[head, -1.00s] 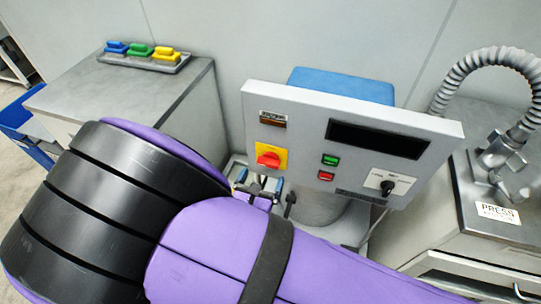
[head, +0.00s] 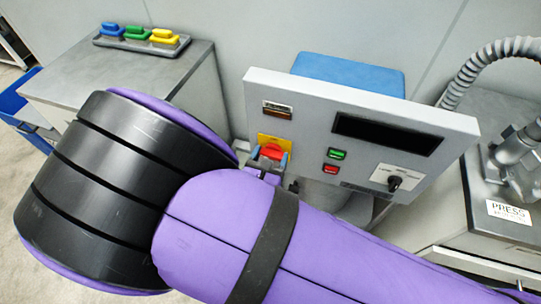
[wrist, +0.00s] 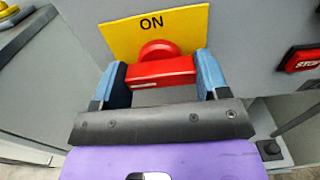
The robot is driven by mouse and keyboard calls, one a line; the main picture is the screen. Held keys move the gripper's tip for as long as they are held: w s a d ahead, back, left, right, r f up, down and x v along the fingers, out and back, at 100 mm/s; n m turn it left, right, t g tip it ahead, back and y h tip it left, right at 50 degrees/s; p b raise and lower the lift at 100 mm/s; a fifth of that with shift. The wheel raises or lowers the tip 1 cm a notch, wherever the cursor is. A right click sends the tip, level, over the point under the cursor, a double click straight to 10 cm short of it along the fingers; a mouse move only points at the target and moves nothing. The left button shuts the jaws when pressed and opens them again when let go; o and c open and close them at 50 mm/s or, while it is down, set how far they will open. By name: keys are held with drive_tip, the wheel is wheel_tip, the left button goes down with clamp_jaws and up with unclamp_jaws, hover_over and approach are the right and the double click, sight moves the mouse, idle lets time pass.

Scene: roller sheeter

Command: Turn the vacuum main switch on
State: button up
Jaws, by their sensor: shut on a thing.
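The vacuum main switch is a red rotary knob (head: 271,152) on a yellow plate (head: 268,140) at the lower left of the grey control panel. In the wrist view the red knob (wrist: 160,70) has its handle bar lying level, and the yellow plate (wrist: 150,30) reads "ON" above it. My gripper (wrist: 161,77) has its blue fingers on the left and right ends of the red bar, shut on it. In the head view my gripper (head: 269,160) is at the knob, partly hidden by my purple arm.
The panel (head: 300,95) also carries a green button (head: 336,153), a red stop button (head: 331,168), a dark display (head: 386,134) and a black selector (head: 394,183). A tray (head: 105,43) of coloured blocks stands on the left cabinet. A ribbed hose (head: 485,60) is at right.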

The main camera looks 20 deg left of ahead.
drive_tip(key=shift+m, duration=0.3)
drive_tip(key=m, duration=0.3)
drive_tip(key=shift+m, duration=0.4)
drive_tip(key=m, duration=0.4)
drive_tip(key=shift+f, duration=0.1)
drive_tip(key=m, duration=0.5)
drive_tip(key=shift+d, duration=0.1)
drive_tip(key=shift+m, duration=2.2)
drive_tip(key=shift+s+f, duration=0.1)
drive_tip(key=o, duration=0.9)
drive_tip(key=shift+o, duration=0.2)
